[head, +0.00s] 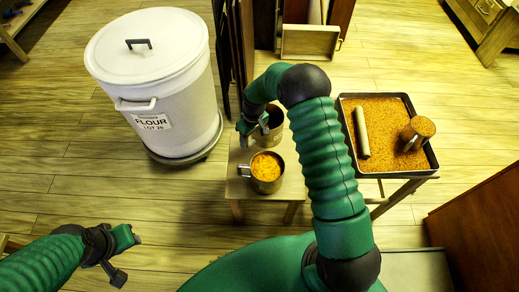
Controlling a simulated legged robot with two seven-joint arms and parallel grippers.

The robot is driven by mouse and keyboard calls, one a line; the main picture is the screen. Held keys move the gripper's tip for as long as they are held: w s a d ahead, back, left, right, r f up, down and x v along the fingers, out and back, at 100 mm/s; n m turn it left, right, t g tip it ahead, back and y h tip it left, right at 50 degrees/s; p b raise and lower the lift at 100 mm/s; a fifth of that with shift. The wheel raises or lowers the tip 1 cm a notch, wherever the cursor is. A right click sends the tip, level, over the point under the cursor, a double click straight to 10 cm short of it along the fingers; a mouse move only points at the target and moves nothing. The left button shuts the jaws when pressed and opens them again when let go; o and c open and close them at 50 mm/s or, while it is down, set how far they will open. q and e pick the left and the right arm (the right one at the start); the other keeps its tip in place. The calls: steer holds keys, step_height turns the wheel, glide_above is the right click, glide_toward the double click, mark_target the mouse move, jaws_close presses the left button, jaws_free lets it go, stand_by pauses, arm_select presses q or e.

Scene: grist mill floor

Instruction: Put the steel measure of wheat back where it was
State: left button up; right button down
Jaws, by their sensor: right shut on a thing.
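My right gripper (254,124) is shut on a steel measure (271,135) at the back of the small wooden table. The arm and gripper hide part of this measure, and its contents cannot be made out. Whether it rests on the table or hangs just above it is unclear. A second steel measure (267,186), full of yellow-orange grain, stands upright in front of it, its handle to the left. My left gripper (128,256) is open and empty at the lower left, away from the table.
A white flour bin (160,90) stands left of the small table (238,190). To the right, a dark-rimmed tray (436,160) of orange-brown grain holds a pale rod (361,132) and a metal cylinder (418,131). A wooden box (309,41) is behind.

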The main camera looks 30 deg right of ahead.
step_height(320, 180, down, 8)
steer(key=shift+d+f+b, duration=0.1)
steer(key=shift+d+b, duration=0.05)
steer(key=shift+b, duration=0.95)
steer(key=c, duration=1)
jaws_free()
steer(key=shift+f, duration=0.1)
steer(key=o, duration=0.4)
